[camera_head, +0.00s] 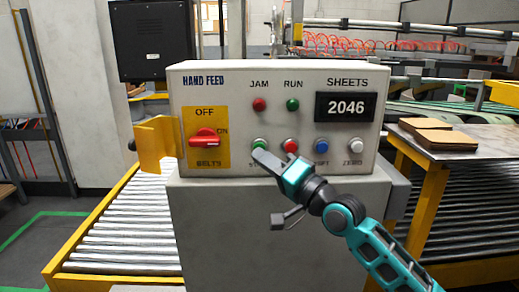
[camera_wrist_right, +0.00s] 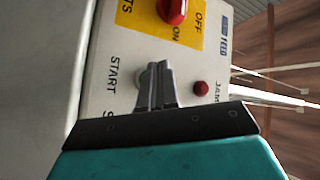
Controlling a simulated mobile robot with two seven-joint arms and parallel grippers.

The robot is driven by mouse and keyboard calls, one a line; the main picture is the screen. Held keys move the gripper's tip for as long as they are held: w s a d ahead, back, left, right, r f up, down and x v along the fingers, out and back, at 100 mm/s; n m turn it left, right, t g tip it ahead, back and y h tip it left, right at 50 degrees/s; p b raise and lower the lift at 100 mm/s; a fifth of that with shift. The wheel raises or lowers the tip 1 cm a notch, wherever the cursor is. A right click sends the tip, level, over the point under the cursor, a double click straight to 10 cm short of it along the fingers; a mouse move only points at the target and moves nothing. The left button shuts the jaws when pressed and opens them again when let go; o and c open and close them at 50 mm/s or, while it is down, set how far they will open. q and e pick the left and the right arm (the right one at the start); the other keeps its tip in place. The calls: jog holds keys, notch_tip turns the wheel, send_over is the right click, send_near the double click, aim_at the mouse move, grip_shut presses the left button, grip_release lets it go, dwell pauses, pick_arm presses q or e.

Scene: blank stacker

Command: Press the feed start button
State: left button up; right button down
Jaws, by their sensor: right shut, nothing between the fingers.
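The green start button (camera_head: 259,143) is the leftmost in the lower row of buttons on the light grey control box (camera_head: 230,80). Its label is mostly hidden in the head view but reads START in the right wrist view. My right gripper (camera_head: 260,156) is shut and empty, its fingertips just below and in front of the green button. In the right wrist view, the shut fingers (camera_wrist_right: 158,72) cover most of the green button (camera_wrist_right: 142,76). I cannot tell whether they touch it. My left gripper is not in view.
A red button (camera_head: 290,146), a blue button (camera_head: 321,145) and a white button (camera_head: 356,146) continue the row. A red BELTS knob (camera_head: 204,137) is to the left, beside a yellow bracket (camera_head: 156,143). JAM and RUN lamps sit above. A roller conveyor (camera_head: 125,230) runs at left.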

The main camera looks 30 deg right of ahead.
jog(key=shift+w, duration=0.1)
dwell(0.4)
jog(key=shift+w+d, duration=0.2)
jog(key=shift+w, duration=0.1)
